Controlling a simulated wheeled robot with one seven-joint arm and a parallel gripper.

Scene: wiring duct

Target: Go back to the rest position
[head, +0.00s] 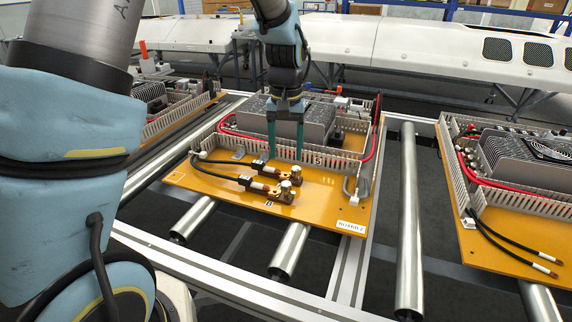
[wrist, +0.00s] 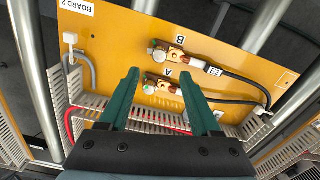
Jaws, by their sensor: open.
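My gripper (head: 285,138) is open and empty, pointing down above the wiring duct of the middle board. Its two green fingers also show in the wrist view (wrist: 161,98), apart with nothing between them. The orange board (head: 312,211), labelled BOARD 2, lies below. Two black cables end in copper lugs at terminals A and B; the terminal B lug (wrist: 178,54) and the terminal A lug (wrist: 160,83) show in the wrist view. The slotted grey duct (head: 237,143) runs behind the cables. A red cable (head: 372,143) curves along the board's right side.
Another orange board (head: 520,250) with two loose black cables lies at the right, and one more (head: 165,122) at the left. Metal rollers (head: 409,220) and frame rails run between the boards. White vehicle bodies (head: 410,45) stand behind.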

